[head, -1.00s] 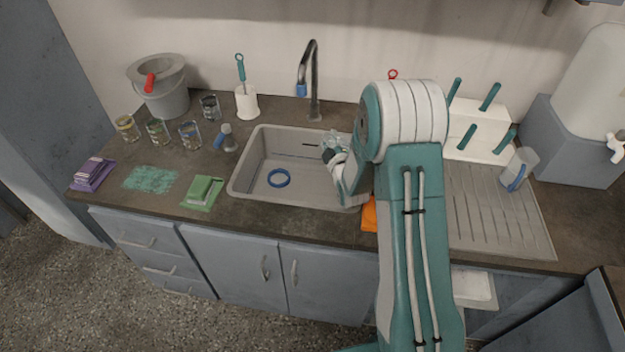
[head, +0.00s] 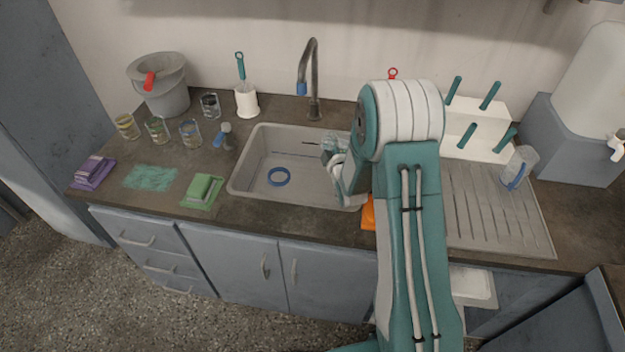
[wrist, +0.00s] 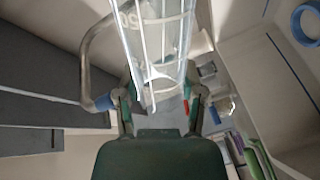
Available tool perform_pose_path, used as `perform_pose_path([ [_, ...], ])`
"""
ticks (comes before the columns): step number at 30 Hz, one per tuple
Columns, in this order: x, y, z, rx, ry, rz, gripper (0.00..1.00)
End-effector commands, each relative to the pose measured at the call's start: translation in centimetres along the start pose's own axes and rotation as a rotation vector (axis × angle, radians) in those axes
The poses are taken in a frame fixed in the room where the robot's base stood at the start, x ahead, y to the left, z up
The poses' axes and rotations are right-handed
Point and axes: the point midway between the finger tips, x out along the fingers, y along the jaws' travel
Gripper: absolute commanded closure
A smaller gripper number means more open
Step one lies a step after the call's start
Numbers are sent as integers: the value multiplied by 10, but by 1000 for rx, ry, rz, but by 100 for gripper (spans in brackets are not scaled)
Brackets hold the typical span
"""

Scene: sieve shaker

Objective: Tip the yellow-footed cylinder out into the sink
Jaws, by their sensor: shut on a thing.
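My gripper (head: 336,157) is over the right part of the sink (head: 240,180), partly hidden behind my forearm. In the wrist view, my gripper (wrist: 161,98) is shut on a clear cylinder (wrist: 158,35) with pale markings. The cylinder runs from between the fingers to the top edge of that view. A small clear part of it (head: 328,143) shows beside the gripper in the head view. Its yellow foot is not visible, and I cannot tell its exact tilt or whether it holds liquid.
The faucet (head: 314,85) stands behind the sink. Several glasses (head: 190,133) and a grey bucket (head: 163,88) stand left. A clear blue-based vessel (head: 519,166) stands on the drainboard (head: 490,215) at right.

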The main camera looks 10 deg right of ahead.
Motion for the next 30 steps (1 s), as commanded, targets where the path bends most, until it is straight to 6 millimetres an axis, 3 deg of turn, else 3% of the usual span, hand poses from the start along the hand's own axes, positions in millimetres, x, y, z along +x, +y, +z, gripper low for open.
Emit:
perform_pose_path([
  [30,2,-11,0,-138,-18,-14,100],
])
